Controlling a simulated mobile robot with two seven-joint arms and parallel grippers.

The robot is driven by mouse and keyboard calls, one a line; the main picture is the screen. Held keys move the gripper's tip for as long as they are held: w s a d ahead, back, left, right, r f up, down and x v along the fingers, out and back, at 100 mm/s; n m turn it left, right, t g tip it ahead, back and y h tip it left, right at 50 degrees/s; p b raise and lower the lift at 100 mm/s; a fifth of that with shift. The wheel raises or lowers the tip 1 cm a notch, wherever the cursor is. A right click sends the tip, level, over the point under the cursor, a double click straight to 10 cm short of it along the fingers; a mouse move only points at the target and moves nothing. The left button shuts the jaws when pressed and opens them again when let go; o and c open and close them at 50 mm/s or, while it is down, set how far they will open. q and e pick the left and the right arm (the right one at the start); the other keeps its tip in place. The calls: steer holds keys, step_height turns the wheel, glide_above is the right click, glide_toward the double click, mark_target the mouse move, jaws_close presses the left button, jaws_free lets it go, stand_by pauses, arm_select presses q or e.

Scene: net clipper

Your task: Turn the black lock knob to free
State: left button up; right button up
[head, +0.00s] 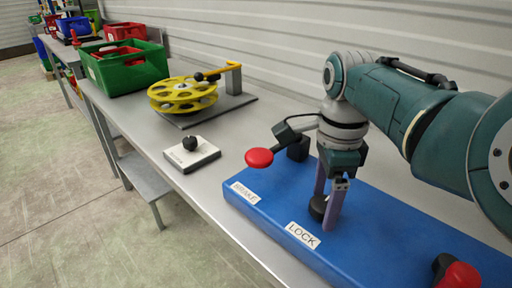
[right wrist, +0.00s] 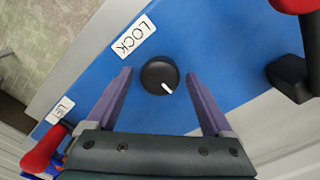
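The black lock knob (head: 318,208) sits on the blue base (head: 270,190) beside the LOCK label (head: 303,235). In the right wrist view the knob (right wrist: 160,77) is round, and its white mark points to the lower right. My right gripper (head: 327,212) reaches down over the base; in the right wrist view its purple fingers (right wrist: 158,74) stand on either side of the knob. The gripper is open, with a gap showing between each finger and the knob. In the head view the fingers partly hide the knob. My left gripper is out of view.
A red-knobbed lever (head: 259,158) rises near the base's far end; another red knob (head: 459,276) is at the near right. A white plate with a small black knob (head: 190,143), a yellow reel (head: 183,94) and a green crate (head: 125,68) stand farther along the bench.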

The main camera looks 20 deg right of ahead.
steer(key=c, duration=1.3)
